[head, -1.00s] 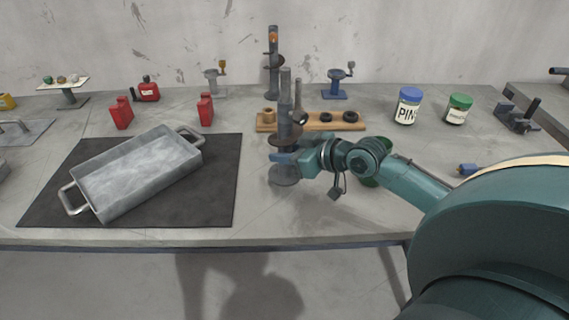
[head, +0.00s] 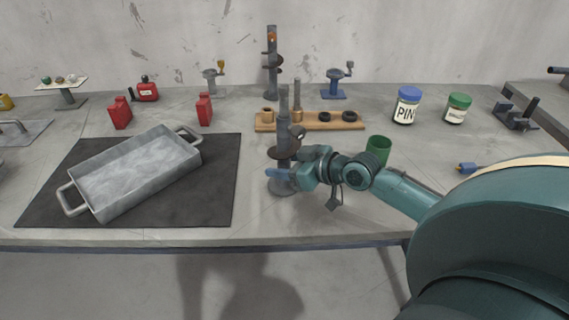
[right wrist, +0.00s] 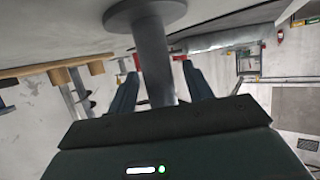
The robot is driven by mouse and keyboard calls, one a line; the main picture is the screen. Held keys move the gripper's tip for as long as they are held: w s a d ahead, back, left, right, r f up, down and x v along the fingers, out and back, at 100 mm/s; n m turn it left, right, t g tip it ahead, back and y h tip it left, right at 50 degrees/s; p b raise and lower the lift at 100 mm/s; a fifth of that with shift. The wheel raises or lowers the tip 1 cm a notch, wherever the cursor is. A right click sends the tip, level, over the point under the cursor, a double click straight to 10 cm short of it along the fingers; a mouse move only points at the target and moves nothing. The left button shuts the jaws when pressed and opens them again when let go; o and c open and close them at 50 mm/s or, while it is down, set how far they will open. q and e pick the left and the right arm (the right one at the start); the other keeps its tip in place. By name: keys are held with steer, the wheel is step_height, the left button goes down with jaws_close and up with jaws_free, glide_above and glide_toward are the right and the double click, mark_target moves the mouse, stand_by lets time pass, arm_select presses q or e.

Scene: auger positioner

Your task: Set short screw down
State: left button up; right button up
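The short screw (head: 284,120) is a grey post with a dark spiral flange and a round base. It stands upright on the bare table, right of the black mat, its base appearing to rest on the tabletop. My right gripper (head: 280,173) is low at the post, just above the base. In the right wrist view, the post (right wrist: 155,60) and its round base (right wrist: 145,12) show between the fingers. Gaps show on both sides of the post, so the gripper (right wrist: 160,75) is open around it. My left gripper is not in view.
A wooden rack (head: 340,126) with a peg and rings lies behind the screw. A taller screw (head: 272,80) stands at the back. A green cup (head: 378,150) is right of my gripper. A metal tray (head: 135,172) sits on the black mat (head: 215,205) at left.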

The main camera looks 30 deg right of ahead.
steer(key=shift+r, duration=0.2)
steer(key=shift+s+d, duration=0.1)
steer(key=shift+s, duration=0.1)
steer(key=v, duration=1.1)
steer(key=shift+s+r+p, duration=0.15)
steer(key=shift+p, duration=0.15)
steer(key=shift+d, duration=0.1)
